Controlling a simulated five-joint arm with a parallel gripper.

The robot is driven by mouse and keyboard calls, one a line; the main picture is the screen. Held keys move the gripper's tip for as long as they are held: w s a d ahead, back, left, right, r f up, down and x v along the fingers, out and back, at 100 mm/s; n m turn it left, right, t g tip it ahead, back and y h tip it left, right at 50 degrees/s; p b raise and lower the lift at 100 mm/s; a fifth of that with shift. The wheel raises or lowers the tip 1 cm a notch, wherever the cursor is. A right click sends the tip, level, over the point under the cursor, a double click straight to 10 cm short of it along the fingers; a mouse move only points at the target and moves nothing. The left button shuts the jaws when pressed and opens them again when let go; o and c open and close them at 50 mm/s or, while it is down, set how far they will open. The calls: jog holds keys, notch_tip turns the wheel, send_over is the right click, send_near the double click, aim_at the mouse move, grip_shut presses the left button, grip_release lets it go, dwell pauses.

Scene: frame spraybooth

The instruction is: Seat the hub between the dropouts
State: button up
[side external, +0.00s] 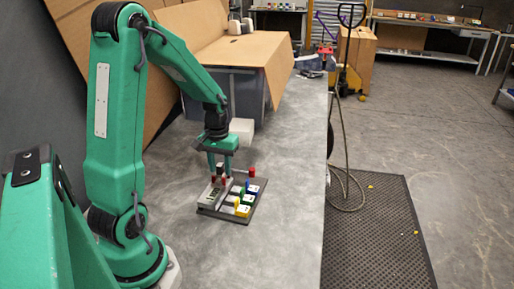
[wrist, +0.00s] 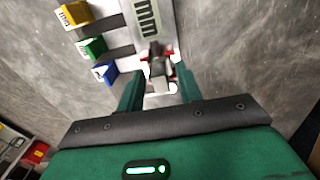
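My gripper (side external: 219,168) is low over the board at its far left part. In the wrist view its two green fingers (wrist: 158,80) stand apart, with room between them. A small dark-and-grey piece with a pale part (wrist: 157,62), perhaps the hub, stands upright between the fingers, and neither finger clearly grips it. Red parts (wrist: 173,56) flank this piece, perhaps the dropouts; whether the piece sits between them or above them I cannot tell. In the side view the dark-and-white piece (side external: 219,170) also shows between the fingers, above red parts (side external: 213,181).
The dark board (side external: 235,218) lies on the grey table (side external: 285,200). It carries a pale marked plate (side external: 210,198) and yellow (side external: 242,211), green and blue (side external: 252,188) blocks. A red knob (side external: 251,172) stands at its back right. The table is clear right of the board.

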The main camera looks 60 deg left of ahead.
jog(key=shift+o, duration=0.2)
jog(key=shift+r, duration=0.1)
jog(key=shift+r, duration=3.8)
jog(key=shift+d, duration=0.1)
jog(key=s+d+r+m+t, duration=0.2)
jog(key=s+d+r+m, duration=0.2)
jog(key=d, duration=0.5)
jog(key=s+d+r+m+t, duration=0.3)
jog(key=d+r+m, duration=0.1)
jog(key=d, duration=0.6)
jog(key=shift+s+r+t, duration=0.3)
jog(key=shift+s+r, duration=0.1)
jog(key=shift+r, duration=0.25)
